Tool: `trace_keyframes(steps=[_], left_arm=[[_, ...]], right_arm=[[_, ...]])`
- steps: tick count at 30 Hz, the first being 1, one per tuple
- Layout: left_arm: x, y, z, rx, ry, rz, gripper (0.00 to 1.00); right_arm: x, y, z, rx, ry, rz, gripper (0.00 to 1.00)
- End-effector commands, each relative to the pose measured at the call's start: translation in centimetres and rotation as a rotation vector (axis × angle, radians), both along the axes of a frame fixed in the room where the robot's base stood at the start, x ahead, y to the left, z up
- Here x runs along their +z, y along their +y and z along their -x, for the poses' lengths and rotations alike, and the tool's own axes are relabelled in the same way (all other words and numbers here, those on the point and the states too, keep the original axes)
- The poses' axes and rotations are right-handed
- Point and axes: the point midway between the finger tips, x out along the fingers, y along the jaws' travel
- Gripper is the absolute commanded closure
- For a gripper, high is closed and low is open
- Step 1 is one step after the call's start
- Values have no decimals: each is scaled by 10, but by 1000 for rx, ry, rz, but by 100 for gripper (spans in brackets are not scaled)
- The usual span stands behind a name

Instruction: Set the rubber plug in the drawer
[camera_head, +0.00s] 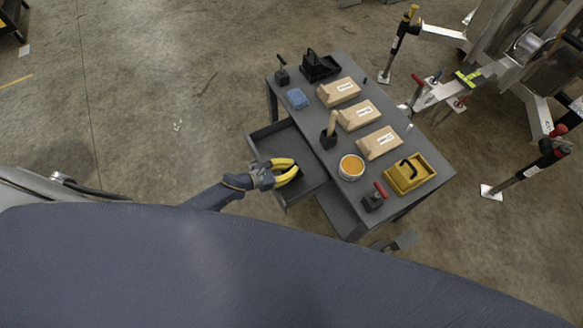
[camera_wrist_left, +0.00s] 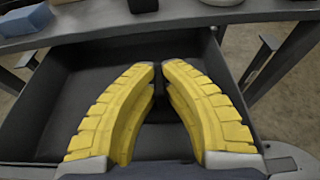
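The drawer (camera_head: 262,142) is pulled out from the left side of the grey cart. In the left wrist view its dark, bare floor (camera_wrist_left: 55,100) and side walls surround my fingers. My left gripper (camera_head: 297,168) is over the open drawer, with its yellow fingers pointing toward the cart. In the left wrist view the fingertips (camera_wrist_left: 159,66) are close together, with a narrow gap. A small black piece (camera_wrist_left: 158,82) shows between them; it appears to be the rubber plug, mostly hidden by the fingers. My right gripper is not in view.
The cart top (camera_head: 310,125) holds several tan packages (camera_head: 358,115), a blue block (camera_head: 297,98), a brush in a black holder (camera_head: 329,138), an orange-filled tub (camera_head: 351,167) and a yellow box (camera_head: 410,174). A metal trailer frame (camera_head: 490,70) stands at right. Floor left of the drawer is clear.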

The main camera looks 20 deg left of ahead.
Motion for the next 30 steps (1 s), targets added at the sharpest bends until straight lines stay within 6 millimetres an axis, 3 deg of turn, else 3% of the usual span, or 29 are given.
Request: trace_keyframes(steps=[19, 20, 25, 30], left_arm=[[-12, 0, 0, 0, 1, 1, 100], [-12, 0, 0, 0, 0, 0, 91], [-12, 0, 0, 0, 0, 0, 71], [-12, 0, 0, 0, 0, 0, 71]], right_arm=[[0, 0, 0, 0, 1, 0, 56], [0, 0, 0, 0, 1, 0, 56], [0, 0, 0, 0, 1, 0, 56], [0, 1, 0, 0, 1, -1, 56]])
